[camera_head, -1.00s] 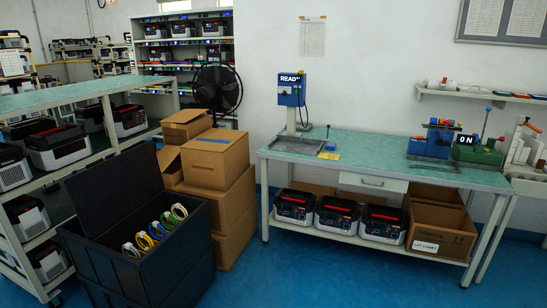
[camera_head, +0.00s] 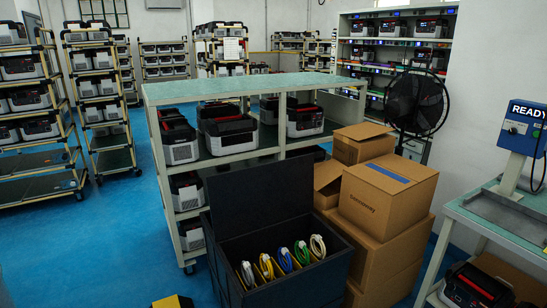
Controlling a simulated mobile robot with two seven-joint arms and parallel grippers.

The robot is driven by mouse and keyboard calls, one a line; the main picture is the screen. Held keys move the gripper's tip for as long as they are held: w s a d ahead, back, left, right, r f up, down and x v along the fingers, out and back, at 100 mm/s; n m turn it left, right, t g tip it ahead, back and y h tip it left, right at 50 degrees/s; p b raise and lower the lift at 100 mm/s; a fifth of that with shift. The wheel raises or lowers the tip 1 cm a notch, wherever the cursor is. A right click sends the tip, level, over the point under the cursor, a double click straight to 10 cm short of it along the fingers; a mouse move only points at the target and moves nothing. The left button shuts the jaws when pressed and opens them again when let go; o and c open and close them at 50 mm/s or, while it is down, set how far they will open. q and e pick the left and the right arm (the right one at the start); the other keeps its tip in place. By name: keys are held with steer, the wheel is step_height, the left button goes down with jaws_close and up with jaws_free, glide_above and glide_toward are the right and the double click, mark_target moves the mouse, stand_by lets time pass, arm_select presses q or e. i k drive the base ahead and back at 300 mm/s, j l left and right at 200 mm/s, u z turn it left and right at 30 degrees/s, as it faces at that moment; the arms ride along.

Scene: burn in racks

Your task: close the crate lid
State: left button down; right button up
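The dark crate (camera_head: 290,284) stands on the blue floor at the lower middle of the head view. Its lid (camera_head: 260,196) is open and stands up at the crate's back side. Several coiled cables, white, yellow, blue and green (camera_head: 284,260), stand in a row inside the crate. The crate's lower part is cut off by the picture's bottom edge. Neither of my grippers shows in the head view.
Stacked cardboard boxes (camera_head: 387,197) stand close to the crate's right. A green-topped shelf bench (camera_head: 235,86) stands behind it. A workbench (camera_head: 490,218) is at the right. Blue floor (camera_head: 120,235) is free at the left. A small yellow-and-black object (camera_head: 173,301) shows at the bottom edge.

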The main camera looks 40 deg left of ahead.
mark_target(244, 200)
steer(key=i+l+u, duration=0.2)
steer(key=i, duration=0.45)
steer(key=i+u, duration=0.2)
steer(key=i, duration=0.5)
